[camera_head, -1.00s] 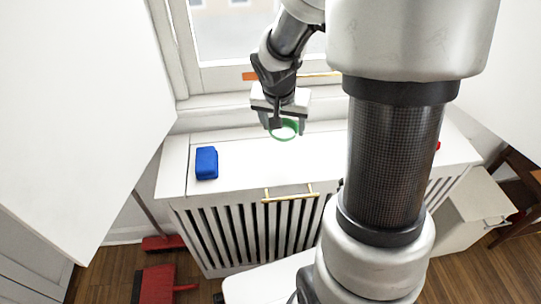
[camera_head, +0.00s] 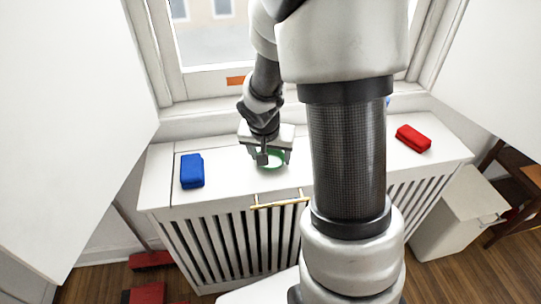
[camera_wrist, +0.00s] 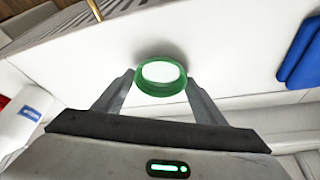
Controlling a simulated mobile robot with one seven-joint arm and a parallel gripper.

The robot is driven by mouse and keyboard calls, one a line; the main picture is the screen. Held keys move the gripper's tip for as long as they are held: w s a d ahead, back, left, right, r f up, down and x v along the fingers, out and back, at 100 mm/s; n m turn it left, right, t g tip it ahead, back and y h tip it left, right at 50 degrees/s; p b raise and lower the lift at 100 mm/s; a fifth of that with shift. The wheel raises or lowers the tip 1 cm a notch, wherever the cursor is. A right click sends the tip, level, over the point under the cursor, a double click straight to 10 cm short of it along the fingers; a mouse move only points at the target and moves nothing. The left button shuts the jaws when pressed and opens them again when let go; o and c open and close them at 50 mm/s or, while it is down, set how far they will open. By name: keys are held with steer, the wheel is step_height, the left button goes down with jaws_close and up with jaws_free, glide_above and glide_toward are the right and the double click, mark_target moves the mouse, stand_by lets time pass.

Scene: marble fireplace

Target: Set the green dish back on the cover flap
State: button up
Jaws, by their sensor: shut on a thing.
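The green dish (camera_head: 275,167) is a small round piece with a green rim and a pale middle. My gripper (camera_head: 272,158) is shut on it, one finger at each side. In the wrist view the dish (camera_wrist: 160,91) sits level between the fingertips. It is over the white top of the radiator cover (camera_head: 228,172), which I take as the cover flap, behind the brass rail handle (camera_head: 280,201). A soft shadow lies beside the dish in the wrist view. I cannot tell whether the dish touches the surface.
A blue block (camera_head: 192,171) lies on the cover's left part, left of my gripper. A red block (camera_head: 413,138) lies at the right end. The window and its sill stand behind. The white surface between the blue block and my gripper is clear.

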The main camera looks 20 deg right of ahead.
steer(key=shift+f, duration=0.2)
steer(key=o, duration=1.1)
steer(key=shift+r, duration=0.1)
